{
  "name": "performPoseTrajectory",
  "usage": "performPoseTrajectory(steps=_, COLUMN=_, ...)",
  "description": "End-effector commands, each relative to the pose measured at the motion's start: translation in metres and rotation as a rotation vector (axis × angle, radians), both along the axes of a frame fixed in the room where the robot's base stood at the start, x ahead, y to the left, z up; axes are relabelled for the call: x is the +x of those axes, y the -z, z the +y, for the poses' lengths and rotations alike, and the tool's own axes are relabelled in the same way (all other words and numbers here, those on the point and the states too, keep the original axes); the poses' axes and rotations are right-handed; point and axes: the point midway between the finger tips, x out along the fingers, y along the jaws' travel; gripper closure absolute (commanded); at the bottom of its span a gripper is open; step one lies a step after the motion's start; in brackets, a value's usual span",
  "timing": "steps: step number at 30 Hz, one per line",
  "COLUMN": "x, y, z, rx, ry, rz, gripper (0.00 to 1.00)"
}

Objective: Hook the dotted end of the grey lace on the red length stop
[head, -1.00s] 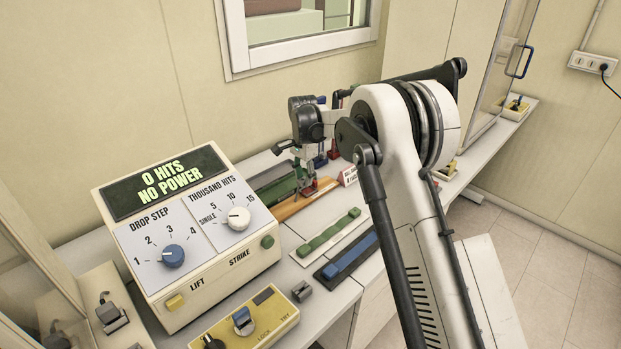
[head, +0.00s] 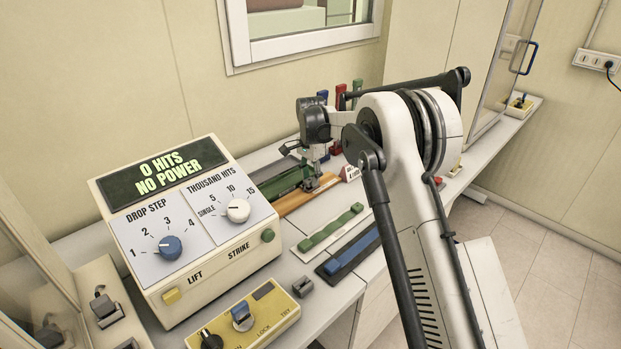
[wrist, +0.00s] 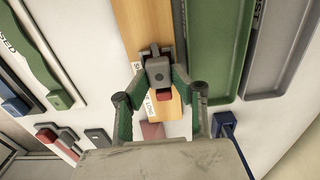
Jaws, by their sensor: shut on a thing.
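My gripper (wrist: 158,78) has its green-padded fingers closed on a small dark grey piece (wrist: 158,66) above the wooden board (wrist: 143,25). In the head view my gripper (head: 313,174) is low over the orange-brown board, partly hidden by my wrist. A red upright (head: 341,95), probably the red length stop, stands behind my wrist between a blue and a green one; its lower part is partly hidden. A red block (wrist: 152,130) shows just below the fingertips in the wrist view. I cannot make out the lace strand or its dotted end.
A green tray (wrist: 216,45) and a grey tray (wrist: 279,50) lie beside the board. A blue upright (wrist: 226,125) is close to the right finger. The control box (head: 185,235), green strip (head: 330,228) and blue strip (head: 352,252) occupy the bench nearer the camera.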

Motion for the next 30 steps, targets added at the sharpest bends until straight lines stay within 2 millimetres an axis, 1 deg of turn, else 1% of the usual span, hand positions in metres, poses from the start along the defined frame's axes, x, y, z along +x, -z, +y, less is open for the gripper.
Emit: performPoseTrajectory(steps=30, x=-0.001, y=0.014, z=0.000, rx=0.000, ry=0.000, rz=0.001, gripper=1.00)
